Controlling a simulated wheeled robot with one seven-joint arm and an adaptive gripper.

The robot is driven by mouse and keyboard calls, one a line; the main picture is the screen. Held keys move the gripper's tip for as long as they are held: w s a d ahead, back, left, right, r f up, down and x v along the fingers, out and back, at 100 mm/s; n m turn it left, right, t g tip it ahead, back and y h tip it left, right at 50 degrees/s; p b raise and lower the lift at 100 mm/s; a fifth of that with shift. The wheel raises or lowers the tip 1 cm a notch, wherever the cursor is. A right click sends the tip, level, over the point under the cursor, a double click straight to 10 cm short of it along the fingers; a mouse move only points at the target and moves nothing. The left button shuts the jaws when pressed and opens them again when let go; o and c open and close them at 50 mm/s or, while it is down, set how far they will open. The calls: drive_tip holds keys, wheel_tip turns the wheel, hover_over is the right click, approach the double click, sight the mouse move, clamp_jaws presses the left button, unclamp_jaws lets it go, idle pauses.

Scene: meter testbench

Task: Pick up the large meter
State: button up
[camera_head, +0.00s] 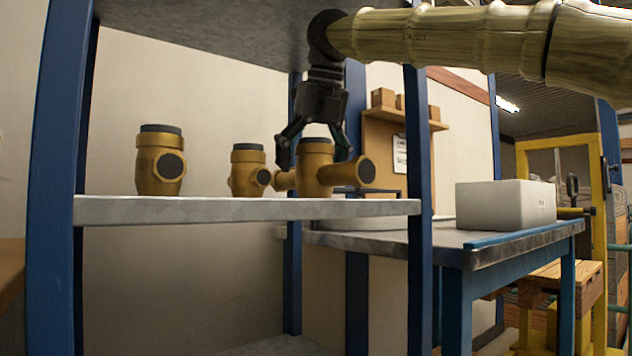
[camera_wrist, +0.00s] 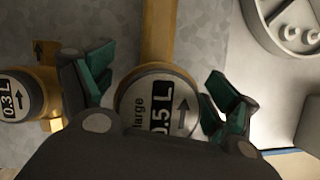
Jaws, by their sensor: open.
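The large meter (camera_head: 314,166) is a brass body with a dark cap and side pipes, standing upright on the right end of the shelf. In the wrist view its round top label (camera_wrist: 158,108) reads "large" and "0.5 L". My gripper (camera_head: 315,150) points down over it, with one finger on each side of its upper body. In the wrist view the open fingers (camera_wrist: 160,98) flank the cap, with a visible gap on the right side. The left finger is close to the cap; I cannot tell whether it touches.
A smaller brass meter (camera_head: 247,170), labelled 0.3 L in the wrist view (camera_wrist: 18,95), stands just left. Another brass meter (camera_head: 160,160) is farther left. Blue shelf posts (camera_head: 418,200) stand close by. A workbench (camera_head: 470,248) with a white box (camera_head: 505,205) is at right.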

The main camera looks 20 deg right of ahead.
clamp_jaws()
drive_tip(key=shift+r, duration=0.1)
drive_tip(key=shift+r+p, duration=0.25)
drive_tip(key=shift+p, duration=0.25)
